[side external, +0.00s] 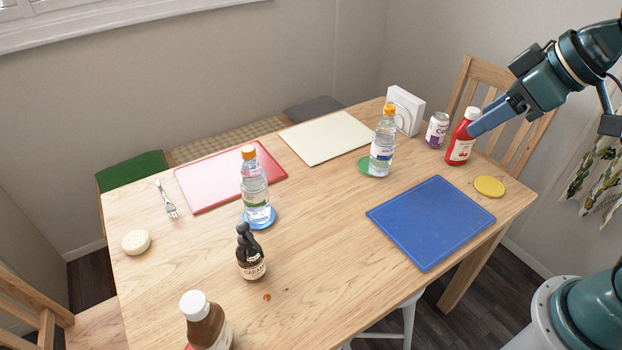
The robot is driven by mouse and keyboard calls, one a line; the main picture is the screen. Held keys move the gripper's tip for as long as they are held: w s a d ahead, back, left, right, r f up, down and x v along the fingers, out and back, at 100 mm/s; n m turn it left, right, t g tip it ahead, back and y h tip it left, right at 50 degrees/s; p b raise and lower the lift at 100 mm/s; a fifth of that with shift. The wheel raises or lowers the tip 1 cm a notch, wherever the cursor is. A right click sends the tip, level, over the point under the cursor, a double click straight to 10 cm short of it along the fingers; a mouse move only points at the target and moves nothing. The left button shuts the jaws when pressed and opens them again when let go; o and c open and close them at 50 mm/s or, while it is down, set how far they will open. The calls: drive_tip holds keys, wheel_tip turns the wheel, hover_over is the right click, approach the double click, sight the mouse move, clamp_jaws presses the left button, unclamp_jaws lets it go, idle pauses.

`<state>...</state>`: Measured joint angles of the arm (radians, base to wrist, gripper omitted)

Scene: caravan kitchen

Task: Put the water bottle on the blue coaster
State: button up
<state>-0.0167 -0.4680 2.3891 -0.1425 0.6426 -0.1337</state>
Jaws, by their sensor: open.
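A clear water bottle (255,184) with an orange cap stands upright on the blue coaster (271,222), left of the table's middle. A second clear bottle (383,143) with an orange cap and a blue and white label stands on or against a green coaster (364,168) farther right. My gripper (486,124) is open at the upper right, its fingers seen nearly edge-on. It appears close to the red ketchup bottle, well right of both clear bottles; I cannot tell whether it touches the ketchup. Nothing shows held in it.
The ketchup bottle (461,140), a can (437,130) and a white napkin holder (411,97) stand at the right back. A blue board (431,222) and yellow coaster (489,187) lie in front. Brown bottles (251,259) (204,322) stand at front left. The middle is clear.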

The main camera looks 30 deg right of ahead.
drive_tip(key=s+d+m+h, duration=0.1)
drive_tip(key=s+d+m, duration=0.2)
drive_tip(key=s, duration=0.6)
drive_tip(key=shift+s+d+f+g, duration=0.15)
drive_tip(key=shift+d+f+g, duration=0.15)
drive_tip(key=shift+f+g, duration=0.15)
